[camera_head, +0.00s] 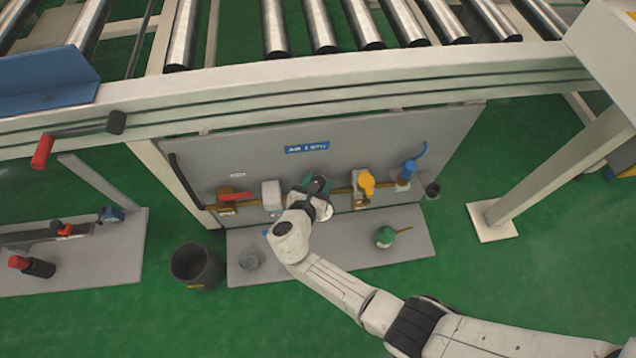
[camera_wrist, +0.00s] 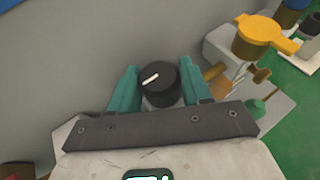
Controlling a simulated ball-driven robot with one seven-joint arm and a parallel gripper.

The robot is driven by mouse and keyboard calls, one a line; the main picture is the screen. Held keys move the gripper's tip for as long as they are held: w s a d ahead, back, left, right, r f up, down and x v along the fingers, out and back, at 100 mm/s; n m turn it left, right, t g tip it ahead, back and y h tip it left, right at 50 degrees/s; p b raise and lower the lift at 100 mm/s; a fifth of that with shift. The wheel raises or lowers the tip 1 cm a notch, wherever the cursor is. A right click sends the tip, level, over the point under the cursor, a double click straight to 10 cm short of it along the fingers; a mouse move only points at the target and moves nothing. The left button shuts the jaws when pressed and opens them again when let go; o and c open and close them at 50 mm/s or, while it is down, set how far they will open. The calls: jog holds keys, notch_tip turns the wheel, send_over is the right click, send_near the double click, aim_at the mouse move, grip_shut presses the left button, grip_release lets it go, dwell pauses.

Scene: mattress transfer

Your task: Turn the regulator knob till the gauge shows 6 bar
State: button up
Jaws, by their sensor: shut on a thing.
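The regulator knob (camera_wrist: 158,86) is a round black cap with a white pointer line, which tilts up to the right in the wrist view. My gripper (camera_wrist: 158,74) is shut on it, with one teal finger at each side. In the head view my gripper (camera_head: 317,185) is at the middle of the grey upright panel (camera_head: 260,155), and its fingers and wrist largely hide the knob. I cannot make out a gauge face or a reading in either view.
A red lever (camera_head: 236,196) is on the left. A green can (camera_head: 385,236) stands on the shelf (camera_head: 335,262). A dark bin (camera_head: 195,265) stands on the floor. Conveyor rollers lie above.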

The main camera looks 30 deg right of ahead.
jog(key=m+g+h+b, duration=0.1)
jog(key=m+g, duration=0.1)
jog(key=m+g+h+b, duration=0.1)
jog(key=m+b, duration=0.1)
jog(key=m+g+h+b, duration=0.1)
jog(key=g+b, duration=0.1)
jog(key=shift+w+f+m+g, duration=0.15)
jog(key=shift+f+m+g, duration=0.15)
jog(key=shift+m, duration=0.1)
jog(key=m+g+b, duration=0.2)
jog(key=g+b, duration=0.1)
jog(key=shift+m+h, duration=0.3)
jog(key=shift+m, duration=0.1)
jog(key=shift+r+m+g+b, duration=0.2)
jog(key=shift+m+g+b, duration=0.5)
jog(key=shift+g+b, duration=0.35)
jog(key=o, duration=0.7)
jog(key=shift+d, duration=0.15)
jog(key=b+v, duration=0.2)
jog(key=v, duration=0.8)
jog(key=shift+a+r, duration=0.2)
jog(key=shift+a, duration=0.15)
